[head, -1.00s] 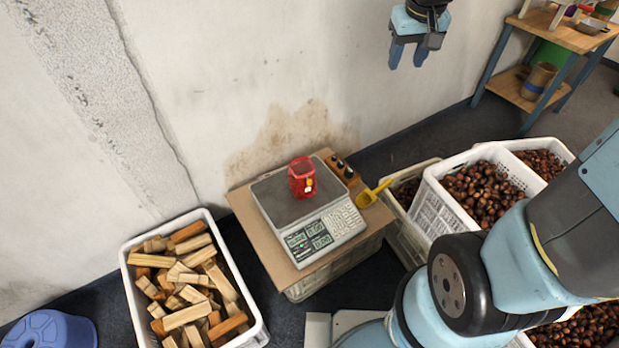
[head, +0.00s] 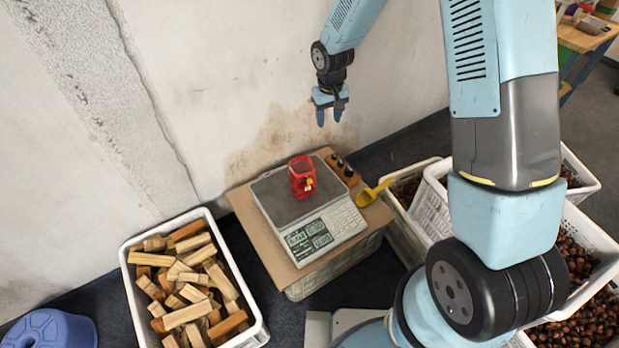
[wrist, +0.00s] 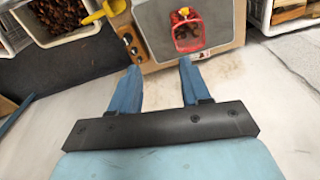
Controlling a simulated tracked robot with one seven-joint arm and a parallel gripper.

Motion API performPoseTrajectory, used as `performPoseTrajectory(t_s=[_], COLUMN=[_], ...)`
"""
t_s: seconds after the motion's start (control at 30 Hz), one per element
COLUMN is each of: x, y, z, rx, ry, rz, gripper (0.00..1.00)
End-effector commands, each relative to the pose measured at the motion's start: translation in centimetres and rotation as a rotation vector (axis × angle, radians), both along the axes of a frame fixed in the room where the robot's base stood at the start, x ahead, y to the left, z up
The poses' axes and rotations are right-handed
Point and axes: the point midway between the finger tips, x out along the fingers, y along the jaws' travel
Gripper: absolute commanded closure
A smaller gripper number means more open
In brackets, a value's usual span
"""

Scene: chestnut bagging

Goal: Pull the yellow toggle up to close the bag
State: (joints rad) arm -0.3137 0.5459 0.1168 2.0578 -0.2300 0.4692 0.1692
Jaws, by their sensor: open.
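A small red bag (head: 300,180) stands on the plate of the weighing scale (head: 281,200). In the wrist view the red bag (wrist: 187,36) shows an open top with brown chestnuts inside. A tiny yellow spot, the toggle (head: 309,182), shows on the bag's front; a yellow spot also shows in the wrist view (wrist: 184,11). My gripper (head: 329,117) is open and empty, with its blue fingers pointing down. It is above and behind the scale, apart from the bag. In the wrist view the fingers (wrist: 159,75) are spread, with the bag beyond them.
A yellow scoop (head: 368,196) and a wooden block with dark knobs (head: 342,168) lie beside the scale. A crate of wood pieces (head: 134,276) stands at left. White crates of chestnuts (head: 433,212) stand at right. The wall rises close behind the scale.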

Motion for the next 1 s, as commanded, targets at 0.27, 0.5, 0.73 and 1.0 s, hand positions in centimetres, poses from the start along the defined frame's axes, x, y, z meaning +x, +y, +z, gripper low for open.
performPoseTrajectory(t_s=[0.27, 0.5, 0.73, 1.0], x=[-0.6, -1.2, -1.3, -1.3], y=[4.0, 5.5, 5.7, 5.6], z=[-9.2, -12.9, -14.6, -18.8], rx=[-0.001, 0.002, 0.002, 0.001], ry=[0.067, 0.092, 0.094, 0.096], rz=[0.061, 0.085, 0.088, 0.087], gripper=[0.53, 0.53, 0.53, 0.53])
